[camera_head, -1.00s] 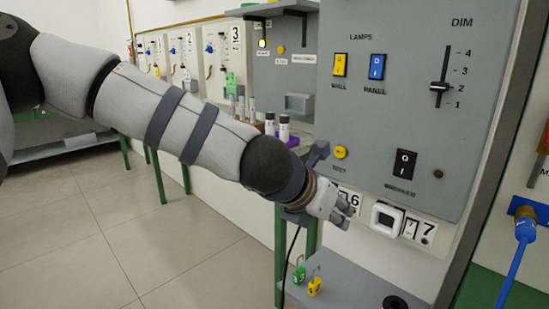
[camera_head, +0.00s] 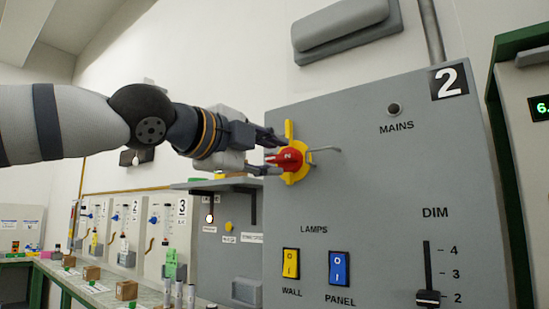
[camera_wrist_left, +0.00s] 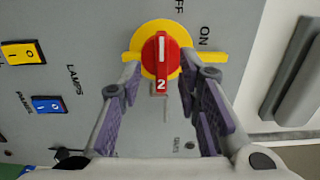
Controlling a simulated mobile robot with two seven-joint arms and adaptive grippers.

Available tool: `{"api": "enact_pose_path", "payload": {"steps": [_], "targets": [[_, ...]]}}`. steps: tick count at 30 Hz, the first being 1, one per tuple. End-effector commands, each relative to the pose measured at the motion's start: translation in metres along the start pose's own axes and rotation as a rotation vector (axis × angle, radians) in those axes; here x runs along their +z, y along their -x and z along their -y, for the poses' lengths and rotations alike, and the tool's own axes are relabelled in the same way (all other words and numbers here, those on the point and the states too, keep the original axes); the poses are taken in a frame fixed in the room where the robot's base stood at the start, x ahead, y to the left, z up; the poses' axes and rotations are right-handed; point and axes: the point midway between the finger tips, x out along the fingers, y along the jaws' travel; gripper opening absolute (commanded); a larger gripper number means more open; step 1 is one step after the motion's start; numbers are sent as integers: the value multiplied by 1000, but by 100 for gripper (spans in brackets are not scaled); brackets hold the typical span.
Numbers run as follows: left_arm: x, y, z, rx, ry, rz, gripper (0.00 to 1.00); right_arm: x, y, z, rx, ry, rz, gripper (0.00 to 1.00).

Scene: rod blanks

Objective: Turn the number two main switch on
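The number two main switch is a red knob (camera_head: 288,158) on a yellow plate (camera_head: 290,177), at the upper left of the grey panel marked 2. In the left wrist view the red knob (camera_wrist_left: 161,62) stands upright, marked with a 2. Its white line is at the top; OFF and ON are lettered above and to the right. My left gripper (camera_head: 268,153) is at the knob. In the wrist view its fingers (camera_wrist_left: 160,82) are spread, one on each side, with gaps visible. The round MAINS lamp (camera_head: 394,109) looks dark. My right gripper is not in view.
A thin metal piece (camera_head: 325,149) sticks out beside the knob. Lower down are a yellow WALL switch (camera_head: 291,263), a blue PANEL switch (camera_head: 339,268) and a DIM slider (camera_head: 428,297). A long grey fixture (camera_head: 347,38) is on the wall above. A bench with small blocks lies left.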

Motion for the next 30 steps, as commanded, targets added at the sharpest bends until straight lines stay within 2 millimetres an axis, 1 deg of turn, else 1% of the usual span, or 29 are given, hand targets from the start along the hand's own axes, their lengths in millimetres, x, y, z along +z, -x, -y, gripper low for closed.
{"api": "enact_pose_path", "payload": {"steps": [1,4,12,13,16,17,26,30], "targets": [[-1,-6,2,-1,0,0,31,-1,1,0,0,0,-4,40],[-1,-15,2,-3,-1,0,31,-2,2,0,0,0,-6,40],[-1,-18,1,-2,-3,0,31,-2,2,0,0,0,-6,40],[0,-18,1,-1,-3,0,26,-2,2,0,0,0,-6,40],[0,-18,1,-1,-3,0,4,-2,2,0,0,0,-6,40],[0,-18,1,-1,-3,0,0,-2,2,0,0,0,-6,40],[0,-17,1,-1,-10,1,0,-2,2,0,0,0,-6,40],[0,-18,1,-1,-49,1,0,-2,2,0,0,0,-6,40]]}}
